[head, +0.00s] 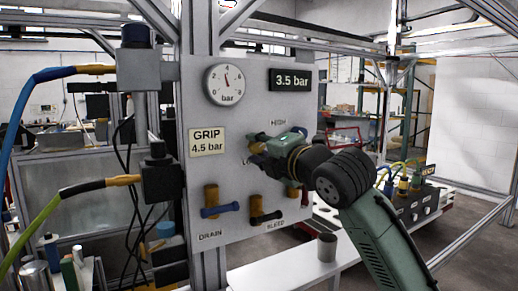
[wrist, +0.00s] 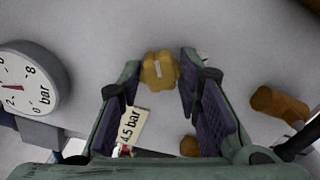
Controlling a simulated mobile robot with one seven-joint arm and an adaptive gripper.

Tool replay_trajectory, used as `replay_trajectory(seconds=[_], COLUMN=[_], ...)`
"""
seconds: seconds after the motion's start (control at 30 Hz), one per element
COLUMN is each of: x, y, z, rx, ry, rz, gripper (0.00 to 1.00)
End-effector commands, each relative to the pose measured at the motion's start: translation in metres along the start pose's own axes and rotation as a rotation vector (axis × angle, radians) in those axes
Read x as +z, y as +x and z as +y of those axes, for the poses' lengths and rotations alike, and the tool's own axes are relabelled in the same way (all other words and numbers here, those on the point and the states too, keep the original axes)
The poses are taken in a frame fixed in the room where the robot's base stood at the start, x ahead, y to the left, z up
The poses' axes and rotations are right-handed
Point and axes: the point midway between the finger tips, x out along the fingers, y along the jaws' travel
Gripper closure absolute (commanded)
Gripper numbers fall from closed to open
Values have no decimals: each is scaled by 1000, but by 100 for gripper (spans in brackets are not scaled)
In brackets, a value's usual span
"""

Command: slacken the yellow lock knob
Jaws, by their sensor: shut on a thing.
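The yellow lock knob (wrist: 158,72) shows in the wrist view between the tips of my gripper (wrist: 162,62). It is a lobed, yellow-brown knob with a pale mark on its face. My gripper is shut on it, one dark-padded finger on each side.
A round gauge (head: 224,84), a 3.5 bar display (head: 291,79) and a GRIP 4.5 bar plate (head: 207,142) are on the panel. Below are a blue-handled DRAIN valve (head: 220,210) and a black-handled BLEED valve (head: 266,217). A grey cup (head: 327,247) stands on the white bench.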

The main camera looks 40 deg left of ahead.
Motion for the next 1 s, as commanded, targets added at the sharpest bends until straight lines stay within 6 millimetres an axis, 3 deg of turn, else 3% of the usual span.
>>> replay_trajectory(seconds=[1.0], x=[0], y=[0], z=[-3], rx=[-2], ry=[-894], rz=[3], gripper=[96])
